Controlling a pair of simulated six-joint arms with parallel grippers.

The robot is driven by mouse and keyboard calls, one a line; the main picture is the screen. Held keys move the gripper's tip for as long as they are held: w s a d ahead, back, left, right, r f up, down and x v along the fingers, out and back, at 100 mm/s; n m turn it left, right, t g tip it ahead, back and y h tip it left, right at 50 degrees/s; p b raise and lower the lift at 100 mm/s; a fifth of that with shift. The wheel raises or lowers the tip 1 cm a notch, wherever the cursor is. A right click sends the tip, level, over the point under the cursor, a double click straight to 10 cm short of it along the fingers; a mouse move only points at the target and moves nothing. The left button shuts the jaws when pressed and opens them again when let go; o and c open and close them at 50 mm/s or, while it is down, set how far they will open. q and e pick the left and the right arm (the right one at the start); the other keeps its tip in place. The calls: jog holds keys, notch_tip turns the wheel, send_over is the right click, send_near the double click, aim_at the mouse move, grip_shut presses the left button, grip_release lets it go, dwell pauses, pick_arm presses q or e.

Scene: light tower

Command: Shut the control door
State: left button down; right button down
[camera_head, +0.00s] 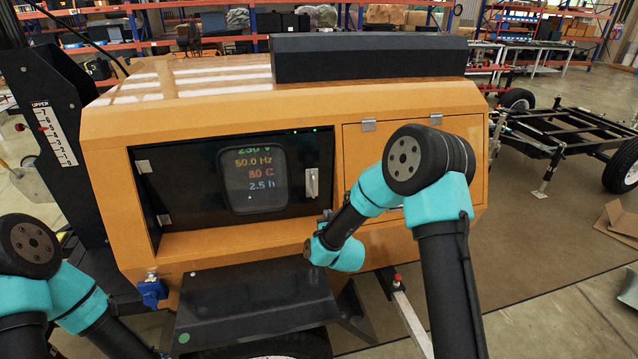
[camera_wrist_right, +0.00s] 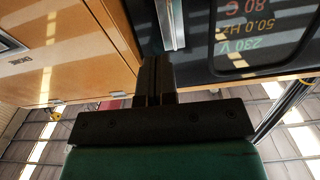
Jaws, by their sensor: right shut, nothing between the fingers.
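The control door (camera_head: 205,175) is a black panel with a window showing a lit readout, set in the orange cabinet's front. Its hinges are at its left and a silver handle (camera_head: 312,183) is at its right edge. It looks in or nearly in its frame; I cannot tell whether it is fully flush. My right gripper (camera_head: 326,215) is just below the handle, partly hidden by its wrist. In the right wrist view its fingers (camera_wrist_right: 155,75) are shut and empty, close to the handle (camera_wrist_right: 171,24); contact is unclear. My left gripper is out of view.
An orange hinged panel (camera_head: 375,150) is right of the control door, partly behind my right arm. A black sloping fender (camera_head: 260,300) juts out below. A blue part (camera_head: 152,292) sits at lower left. A trailer frame (camera_head: 560,130) stands on the floor at right.

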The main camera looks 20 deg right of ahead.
aim_at(318, 178)
jog(key=r, duration=0.1)
jog(key=w+r+t, duration=0.1)
jog(key=r, duration=0.1)
jog(key=shift+w+r+h, duration=0.1)
jog(key=shift+w+h, duration=0.05)
jog(key=shift+h, duration=0.25)
jog(key=w, duration=0.4)
jog(key=w+d, duration=0.1)
jog(key=w, duration=0.8)
jog(key=shift+w+d, duration=0.15)
jog(key=shift+w, duration=0.35)
